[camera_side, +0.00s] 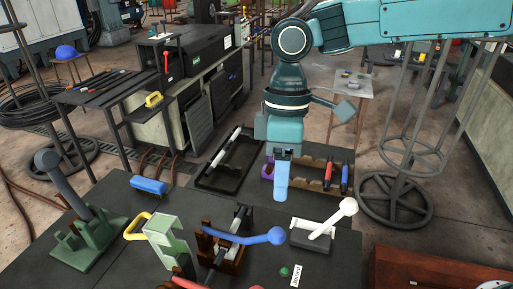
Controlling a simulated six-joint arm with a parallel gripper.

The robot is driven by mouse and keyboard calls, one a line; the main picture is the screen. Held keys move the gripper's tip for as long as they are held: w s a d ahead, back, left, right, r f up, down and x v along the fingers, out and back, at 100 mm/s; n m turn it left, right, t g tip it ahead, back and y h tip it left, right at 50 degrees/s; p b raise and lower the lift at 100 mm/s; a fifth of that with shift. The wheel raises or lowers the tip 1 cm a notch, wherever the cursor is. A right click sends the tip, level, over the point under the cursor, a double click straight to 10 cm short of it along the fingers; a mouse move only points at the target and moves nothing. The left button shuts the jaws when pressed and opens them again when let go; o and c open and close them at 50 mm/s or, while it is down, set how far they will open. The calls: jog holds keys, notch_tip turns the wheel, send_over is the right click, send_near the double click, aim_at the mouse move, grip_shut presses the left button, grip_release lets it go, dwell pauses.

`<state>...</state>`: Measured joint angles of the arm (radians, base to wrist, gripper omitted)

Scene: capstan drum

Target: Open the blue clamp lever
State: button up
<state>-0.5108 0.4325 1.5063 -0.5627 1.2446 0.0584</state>
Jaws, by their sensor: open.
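The blue clamp lever (248,237) lies roughly level near the front middle of the dark table, with a round knob at its right end. Its left end meets a brown wooden block with a dark rod through it. My gripper (281,192) points down above the table, behind the lever and apart from it, with nothing seen between its fingers. The view is side-on to the fingers, so the gap is hard to see.
A white lever (330,222) with a round knob stands just right of the blue one. A pale green post (168,245) with a yellow handle and a red lever (190,284) are close on the left and front. A rack (312,176) with coloured tools stands behind.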

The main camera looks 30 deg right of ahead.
aim_at(277, 228)
jog(key=shift+f, duration=0.15)
jog(key=f, duration=0.4)
jog(key=s+a+f, duration=0.1)
jog(key=f, duration=0.3)
jog(key=s+f, duration=0.1)
jog(key=f, duration=0.4)
jog(key=shift+s+a+f, duration=0.1)
jog(key=shift+a, duration=0.1)
grip_shut()
